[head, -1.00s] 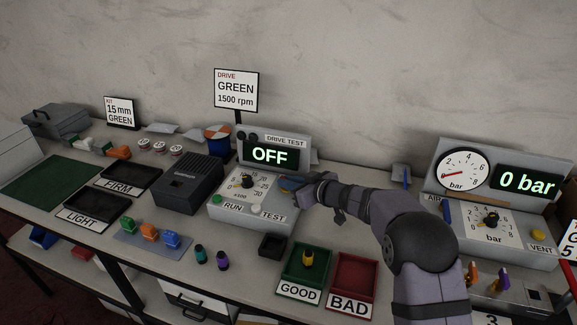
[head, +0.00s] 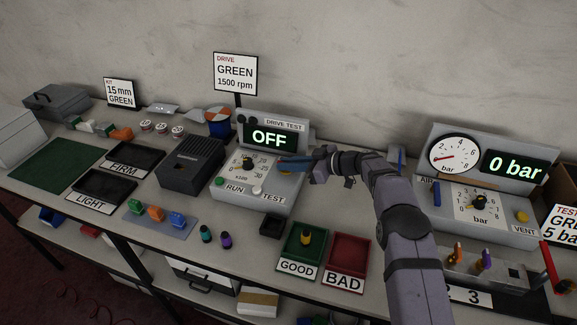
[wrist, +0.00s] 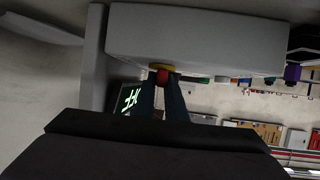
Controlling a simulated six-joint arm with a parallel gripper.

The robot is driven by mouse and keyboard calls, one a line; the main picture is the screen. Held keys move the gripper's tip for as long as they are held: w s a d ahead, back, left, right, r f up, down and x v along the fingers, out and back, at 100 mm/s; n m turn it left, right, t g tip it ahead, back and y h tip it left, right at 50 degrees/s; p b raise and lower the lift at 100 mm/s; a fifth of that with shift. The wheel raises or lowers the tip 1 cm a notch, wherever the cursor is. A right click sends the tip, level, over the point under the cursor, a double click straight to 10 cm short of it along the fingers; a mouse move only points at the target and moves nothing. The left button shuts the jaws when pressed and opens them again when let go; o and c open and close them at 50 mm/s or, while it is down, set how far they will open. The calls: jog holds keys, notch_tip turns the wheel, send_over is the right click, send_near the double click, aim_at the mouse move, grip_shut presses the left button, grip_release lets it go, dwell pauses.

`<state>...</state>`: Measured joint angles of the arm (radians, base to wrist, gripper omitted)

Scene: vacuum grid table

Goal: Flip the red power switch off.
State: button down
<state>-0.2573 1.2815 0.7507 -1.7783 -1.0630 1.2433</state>
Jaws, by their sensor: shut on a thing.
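The drive test unit (head: 262,190) stands at the middle of the table, and its display (head: 270,138) reads OFF. My gripper (head: 284,160) is at the unit's right side, beside the dial panel. The head view hides the switch behind the fingers, and the lever's tilt cannot be told.
The pressure station (head: 500,215) stands to the right. A drive sign (head: 235,75) rises behind.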

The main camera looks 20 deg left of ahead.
jog(key=shift+r, duration=0.15)
dwell(0.4)
jog(key=c, duration=1.8)
grip_release()
jog(key=w+b+v, duration=0.1)
jog(key=b+v, duration=0.1)
jog(key=v, duration=0.5)
jog(key=shift+s, duration=0.45)
jog(key=shift+d, duration=0.1)
